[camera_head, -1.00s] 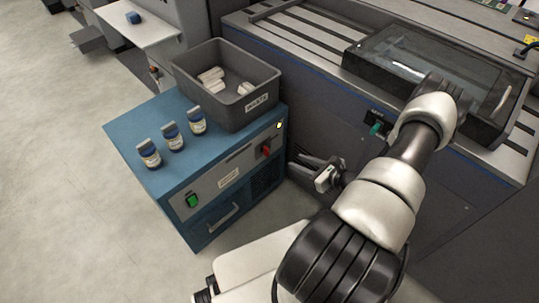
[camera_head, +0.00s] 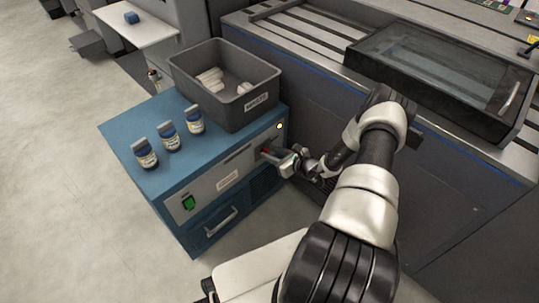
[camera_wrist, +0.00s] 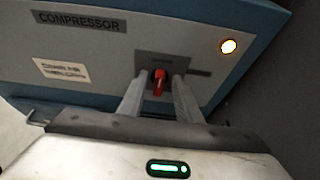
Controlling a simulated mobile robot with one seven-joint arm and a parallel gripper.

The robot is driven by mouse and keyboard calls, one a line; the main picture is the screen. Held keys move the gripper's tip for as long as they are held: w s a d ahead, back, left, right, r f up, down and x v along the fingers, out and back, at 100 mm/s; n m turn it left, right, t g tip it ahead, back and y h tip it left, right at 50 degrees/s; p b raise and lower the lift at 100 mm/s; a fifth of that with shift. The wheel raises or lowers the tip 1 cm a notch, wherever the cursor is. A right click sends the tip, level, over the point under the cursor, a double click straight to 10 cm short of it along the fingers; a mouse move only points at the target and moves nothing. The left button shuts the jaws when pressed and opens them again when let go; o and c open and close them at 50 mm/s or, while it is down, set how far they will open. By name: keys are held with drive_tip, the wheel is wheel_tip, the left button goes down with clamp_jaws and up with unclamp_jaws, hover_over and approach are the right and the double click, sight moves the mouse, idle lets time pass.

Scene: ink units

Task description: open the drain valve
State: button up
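The drain valve appears as a red lever (camera_wrist: 159,82) on a grey plate on the front of the blue compressor (camera_wrist: 215,22). The lever hangs roughly downward in the wrist view. My gripper (camera_wrist: 160,88) is open, with one finger on each side of the lever and a gap to each finger. In the head view my gripper (camera_head: 272,152) is at the right part of the compressor's front panel and mostly hides the lever.
A grey bin (camera_head: 190,86) with white rolls stands on the compressor, beside several blue-labelled bottles (camera_head: 170,136). A green switch (camera_head: 188,202) and a lit lamp (camera_wrist: 228,46) are on the panel. A large grey machine (camera_head: 440,180) stands close on the right.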

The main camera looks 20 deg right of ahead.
drive_tip(key=shift+w+a+f, duration=0.2)
drive_tip(key=shift+w, duration=0.25)
clamp_jaws()
